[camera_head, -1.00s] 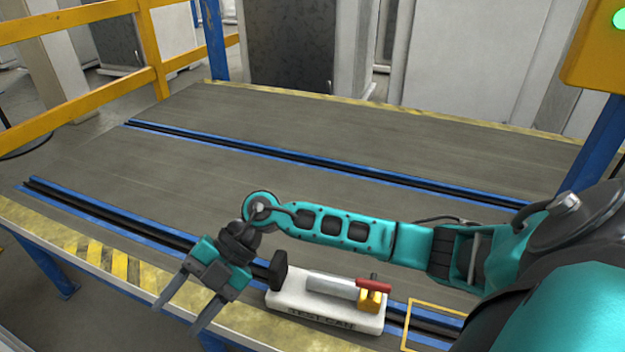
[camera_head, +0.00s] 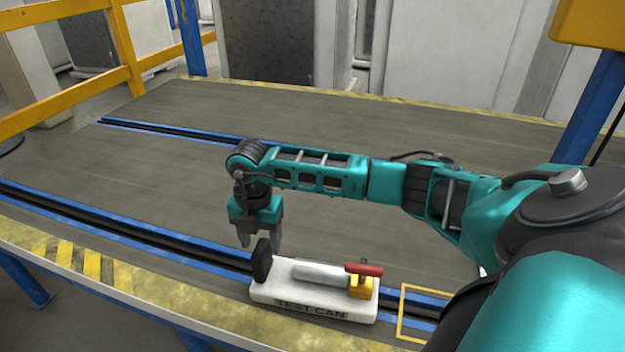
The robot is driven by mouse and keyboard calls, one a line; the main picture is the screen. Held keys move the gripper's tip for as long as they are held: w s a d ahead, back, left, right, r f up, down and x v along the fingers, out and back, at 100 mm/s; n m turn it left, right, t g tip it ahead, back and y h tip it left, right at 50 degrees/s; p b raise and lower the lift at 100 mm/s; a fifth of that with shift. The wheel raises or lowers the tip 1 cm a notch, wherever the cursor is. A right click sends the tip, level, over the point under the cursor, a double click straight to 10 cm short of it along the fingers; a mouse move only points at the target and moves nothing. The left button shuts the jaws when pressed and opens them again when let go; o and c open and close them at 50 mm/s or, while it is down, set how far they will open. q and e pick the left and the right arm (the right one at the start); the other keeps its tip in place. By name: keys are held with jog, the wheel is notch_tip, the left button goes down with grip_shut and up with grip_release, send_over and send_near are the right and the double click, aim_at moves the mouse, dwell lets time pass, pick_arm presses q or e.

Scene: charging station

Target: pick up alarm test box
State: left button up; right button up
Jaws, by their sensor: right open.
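The alarm test box (camera_head: 313,302) is a white block lettered "TEST CAN". My right gripper (camera_head: 259,243) points down just behind and above the box's left end, beside the black disc. It is open and holds nothing; the disc partly hides its fingertips. I cannot tell whether it touches the disc. My left gripper is out of view.
A yellow outlined square (camera_head: 402,312) lies on the platform right of the box. Blue-edged rails (camera_head: 120,226) run across the grey platform (camera_head: 330,220). A yellow railing (camera_head: 125,35) stands at the left, and a blue post (camera_head: 597,110) at the right. The platform's middle is clear.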

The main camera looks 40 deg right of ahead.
aim_at(260, 247)
jog(key=f+b, duration=0.1)
jog(key=f, duration=0.4)
jog(key=shift+w+a+f+b, duration=0.1)
jog(key=shift+w+b, duration=0.1)
jog(key=shift+b, duration=0.2)
jog(key=shift+f, duration=0.1)
jog(key=shift+c, duration=0.8)
grip_shut()
